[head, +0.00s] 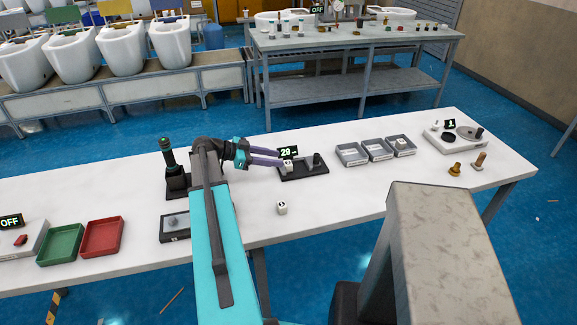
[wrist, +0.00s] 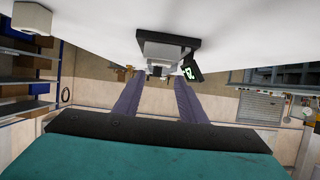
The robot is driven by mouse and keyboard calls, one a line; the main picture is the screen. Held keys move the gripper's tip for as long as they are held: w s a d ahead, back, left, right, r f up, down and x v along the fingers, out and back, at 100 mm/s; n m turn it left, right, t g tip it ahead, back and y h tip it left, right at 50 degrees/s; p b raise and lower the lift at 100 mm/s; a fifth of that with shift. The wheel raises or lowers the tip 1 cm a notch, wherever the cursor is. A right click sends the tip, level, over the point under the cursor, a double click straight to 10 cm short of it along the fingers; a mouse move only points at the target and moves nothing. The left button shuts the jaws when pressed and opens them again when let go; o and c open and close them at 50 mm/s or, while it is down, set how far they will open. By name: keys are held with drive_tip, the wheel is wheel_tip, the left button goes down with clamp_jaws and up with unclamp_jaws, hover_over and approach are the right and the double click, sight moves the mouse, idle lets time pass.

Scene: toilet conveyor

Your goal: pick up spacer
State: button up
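No part is labelled as a spacer, and I cannot tell for sure which piece is the spacer. A small white block (head: 288,168) sits on a black device with a green "29" display (head: 287,152). Another white cube (head: 282,208) stands on the bare table nearer me. My gripper (head: 284,162) has purple fingers reaching right, close to the block on the device. The wrist view shows its two fingers apart (wrist: 156,84) with a clear gap, pointing towards the black device (wrist: 182,40) and its pale block (wrist: 160,62). I cannot tell whether the fingers touch the block.
Grey bins (head: 352,154) stand right of the device, one holding a white cube (head: 401,143). A green tray (head: 61,245) and red tray (head: 102,237) lie left. A dark post (head: 171,168) stands behind my arm. Brass parts (head: 455,169) lie right.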

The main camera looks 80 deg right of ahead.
sight(290, 162)
drive_tip(key=shift+s+d+f+p, duration=0.3)
drive_tip(key=shift+s+f, duration=0.2)
drive_tip(key=shift+s, duration=0.05)
drive_tip(key=shift+s+d+f+p, duration=0.25)
drive_tip(key=shift+s+f, duration=0.25)
drive_tip(key=shift+s, duration=0.05)
drive_tip(key=shift+p+x, duration=0.9)
drive_tip(key=shift+x, duration=1.05)
drive_tip(key=shift+s+d+f, duration=0.2)
drive_tip(key=shift+s, duration=0.25)
drive_tip(key=c, duration=0.9)
drive_tip(key=shift+r, duration=0.1)
